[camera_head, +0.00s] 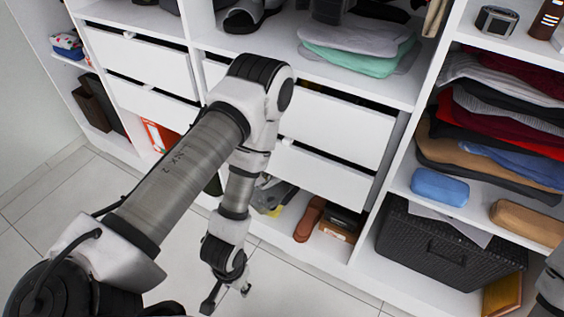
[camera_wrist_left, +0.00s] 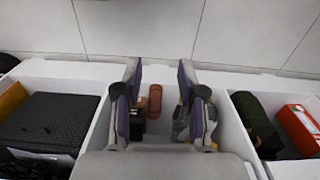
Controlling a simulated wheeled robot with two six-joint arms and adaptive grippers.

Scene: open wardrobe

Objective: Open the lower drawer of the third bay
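In the head view, two bays have a pair of white drawers each. In the middle bay, the lower drawer (camera_head: 328,178) is below the upper drawer (camera_head: 338,128), and my left arm covers the left part of both. Both fronts look shut, with a dark slot along the top edge. The left bay also has an upper drawer (camera_head: 140,62) and a lower drawer (camera_head: 150,100). My left gripper (camera_head: 226,300) points down, in front of the wardrobe and below the drawers, apart from them. In the left wrist view, its fingers (camera_wrist_left: 160,72) are spread with nothing between them. My right gripper is out of view.
Under the middle drawers, a brown shoe-like item (camera_head: 309,219) and a dark box (camera_head: 343,218) lie in an open compartment. A black basket (camera_head: 432,245) stands to the right. Folded clothes (camera_head: 505,110) fill the right shelves. The tiled floor (camera_head: 40,205) in front is clear.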

